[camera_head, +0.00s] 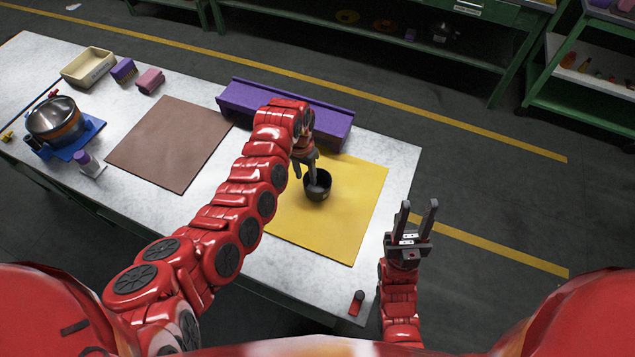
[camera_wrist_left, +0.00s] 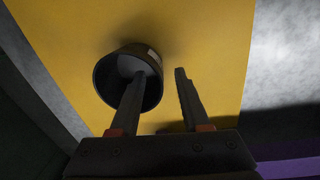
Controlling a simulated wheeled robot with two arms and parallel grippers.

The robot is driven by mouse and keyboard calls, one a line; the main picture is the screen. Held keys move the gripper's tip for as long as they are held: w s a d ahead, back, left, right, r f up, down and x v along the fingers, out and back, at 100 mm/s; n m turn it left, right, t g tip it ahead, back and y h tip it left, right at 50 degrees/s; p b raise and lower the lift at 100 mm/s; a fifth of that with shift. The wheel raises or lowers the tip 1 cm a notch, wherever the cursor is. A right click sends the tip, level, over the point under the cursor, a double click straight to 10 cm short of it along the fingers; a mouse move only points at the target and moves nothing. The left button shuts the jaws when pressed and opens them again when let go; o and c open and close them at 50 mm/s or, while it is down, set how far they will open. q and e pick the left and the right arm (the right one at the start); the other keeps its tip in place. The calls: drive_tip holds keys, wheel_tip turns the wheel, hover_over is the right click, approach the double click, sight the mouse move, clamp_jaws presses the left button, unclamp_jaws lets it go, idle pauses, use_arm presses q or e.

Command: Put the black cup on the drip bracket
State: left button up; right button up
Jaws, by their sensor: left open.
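The black cup (camera_head: 320,190) stands upright on the yellow mat (camera_head: 350,220), open side up. It also shows in the left wrist view (camera_wrist_left: 118,62), with a light patch on its outer wall. My left gripper (camera_head: 305,175) is open and low at the cup. In the left wrist view (camera_wrist_left: 160,73) one finger reaches over the cup's opening and the other is outside its wall; I cannot tell if either touches. A long purple bracket (camera_head: 250,97) lies along the table's far edge, partly hidden by my left arm. My right gripper (camera_head: 418,205) is open and empty beyond the table's right edge.
A brown mat (camera_head: 170,140) lies left of the yellow one. Further left are a metal pot (camera_head: 52,118) on a blue stand, a beige tray (camera_head: 88,66), and purple and pink blocks (camera_head: 150,80). A small red-and-black item (camera_head: 357,302) lies near the front right corner.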

use_arm(q)
drive_tip(key=shift+s+f, duration=0.1)
drive_tip(key=shift+f, duration=0.75)
clamp_jaws()
